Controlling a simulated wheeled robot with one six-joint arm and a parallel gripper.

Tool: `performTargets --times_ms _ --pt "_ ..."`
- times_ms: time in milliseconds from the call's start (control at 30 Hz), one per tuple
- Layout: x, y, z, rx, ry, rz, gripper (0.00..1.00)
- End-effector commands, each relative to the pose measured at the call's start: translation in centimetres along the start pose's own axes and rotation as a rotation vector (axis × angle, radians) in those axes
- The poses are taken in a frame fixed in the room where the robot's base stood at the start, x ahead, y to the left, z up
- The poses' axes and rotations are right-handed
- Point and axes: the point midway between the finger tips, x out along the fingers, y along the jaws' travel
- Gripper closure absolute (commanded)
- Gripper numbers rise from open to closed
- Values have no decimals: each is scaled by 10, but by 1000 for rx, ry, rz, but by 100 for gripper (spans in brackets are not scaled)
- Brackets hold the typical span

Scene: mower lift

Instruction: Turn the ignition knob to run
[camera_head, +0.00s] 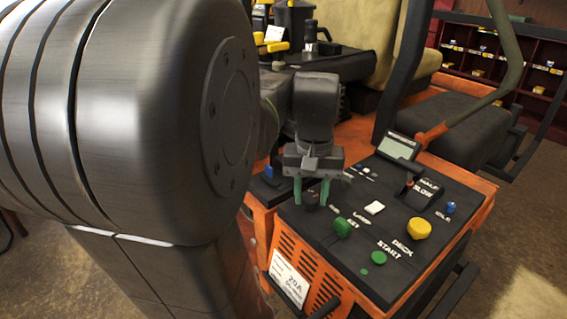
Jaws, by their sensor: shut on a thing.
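The dark ignition knob (311,201) stands at the left edge of the black control panel (330,258). My gripper (311,190) comes down on it from above, with one green fingertip on each side, shut on the knob. The fingers partly cover the knob, and I cannot read which position it points to. The lettering beside it is too small or covered to read.
A green knob (342,228), a white switch (374,208), a yellow knob (419,228) and a green start button (378,257) sit nearby on the panel. A small display (399,147) and speed lever stand behind. A black seat (450,130) and bent bar are at the right.

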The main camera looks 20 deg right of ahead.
Motion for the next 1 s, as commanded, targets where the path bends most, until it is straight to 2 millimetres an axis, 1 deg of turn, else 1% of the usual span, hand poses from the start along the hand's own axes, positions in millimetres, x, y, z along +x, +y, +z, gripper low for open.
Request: performTargets --times_ms 33,200,400,633,1000 --pt "-2 0 0 35 1 1 87" --pt "-2 0 0 151 1 1 87" --pt "-2 0 -1 242 4 1 87" --pt "-1 0 -1 290 4 1 87" --pt "-1 0 -1 299 4 1 87"
